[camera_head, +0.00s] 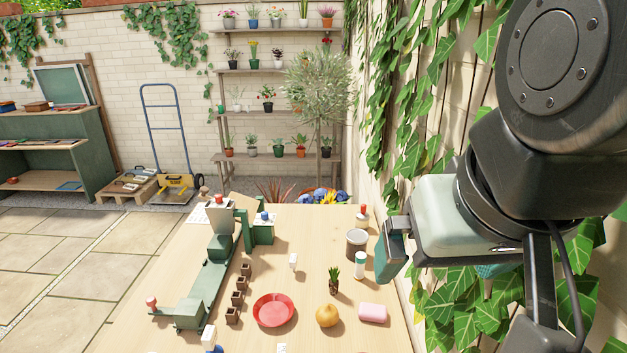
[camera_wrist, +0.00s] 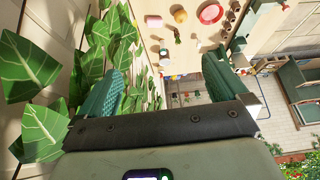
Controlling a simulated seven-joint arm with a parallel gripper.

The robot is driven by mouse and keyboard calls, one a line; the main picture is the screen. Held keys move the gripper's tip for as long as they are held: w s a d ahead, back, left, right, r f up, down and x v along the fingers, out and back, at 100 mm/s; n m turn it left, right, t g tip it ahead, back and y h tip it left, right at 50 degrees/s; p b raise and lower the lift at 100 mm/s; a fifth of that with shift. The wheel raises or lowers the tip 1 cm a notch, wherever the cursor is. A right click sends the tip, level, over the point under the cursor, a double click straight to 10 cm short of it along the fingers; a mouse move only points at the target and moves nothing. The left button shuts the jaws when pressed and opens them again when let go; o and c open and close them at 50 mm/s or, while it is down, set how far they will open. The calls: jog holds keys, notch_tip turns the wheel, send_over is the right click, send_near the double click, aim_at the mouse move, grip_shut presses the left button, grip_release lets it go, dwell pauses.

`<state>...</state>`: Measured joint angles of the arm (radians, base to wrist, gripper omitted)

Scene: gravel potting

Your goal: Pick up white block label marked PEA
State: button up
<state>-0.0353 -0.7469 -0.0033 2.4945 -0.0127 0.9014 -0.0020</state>
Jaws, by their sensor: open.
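A small white block (camera_head: 293,261) stands upright near the middle of the wooden table. Another white piece with dark marks (camera_head: 282,348) is cut off at the bottom edge of the head view. A white block with a blue part (camera_head: 209,337) is at the front left. No lettering is readable, so I cannot tell which one says PEA. My gripper (camera_head: 393,250) is at the table's right side, raised and apart from these blocks. In the wrist view its green fingers (camera_wrist: 160,85) are spread wide with nothing between them.
A red dish (camera_head: 273,310), an onion (camera_head: 327,316), a pink bar (camera_head: 372,312), a small potted plant (camera_head: 334,281), a white-and-green bottle (camera_head: 360,265) and a grey can (camera_head: 357,243) share the table. A long green apparatus (camera_head: 208,285) and several brown pots (camera_head: 237,299) stand left. An ivy wall borders the right.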

jog(key=c, duration=0.9)
